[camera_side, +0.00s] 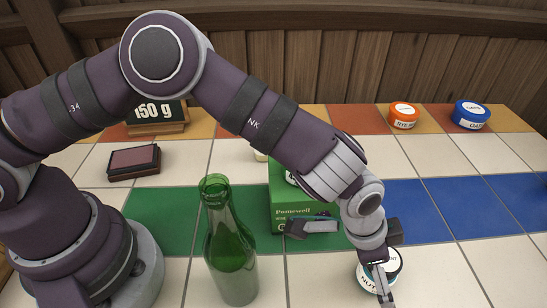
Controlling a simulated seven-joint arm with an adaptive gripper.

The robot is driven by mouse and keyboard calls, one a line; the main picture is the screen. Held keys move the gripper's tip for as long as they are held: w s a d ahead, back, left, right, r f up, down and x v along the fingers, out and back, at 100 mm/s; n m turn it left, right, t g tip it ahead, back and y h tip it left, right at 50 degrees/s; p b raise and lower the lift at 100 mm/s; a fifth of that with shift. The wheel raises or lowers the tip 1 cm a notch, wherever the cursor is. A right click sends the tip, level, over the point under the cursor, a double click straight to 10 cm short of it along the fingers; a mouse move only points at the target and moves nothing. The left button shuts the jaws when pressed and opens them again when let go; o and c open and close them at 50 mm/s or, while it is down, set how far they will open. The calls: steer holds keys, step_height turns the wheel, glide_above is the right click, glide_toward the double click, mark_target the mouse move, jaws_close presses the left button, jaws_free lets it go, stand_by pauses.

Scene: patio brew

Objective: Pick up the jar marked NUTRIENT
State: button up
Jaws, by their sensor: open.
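The jar marked NUTRIENT (366,281) stands on the tiles at the lower right. It has a white top and a white label, of which only "NUT" reads clearly. My gripper (340,264) is open, with its fingers spread wide. One finger crosses in front of the jar and hides part of it. The other finger reaches left in front of a green box. I cannot tell whether the near finger touches the jar.
A green Pomeswell box (285,208) stands behind my gripper. A tall green bottle (231,255) stands left of it. An orange jar (403,117) and a blue jar (470,116) stand at the back right. A dark pad (134,162) and a "150 g" sign (155,113) are at left. Tiles at right are clear.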

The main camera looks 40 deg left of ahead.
steer(key=shift+w+d+f, duration=0.15)
steer(key=shift+f, duration=0.35)
steer(key=shift+r, duration=0.1)
steer(key=c, duration=1.3)
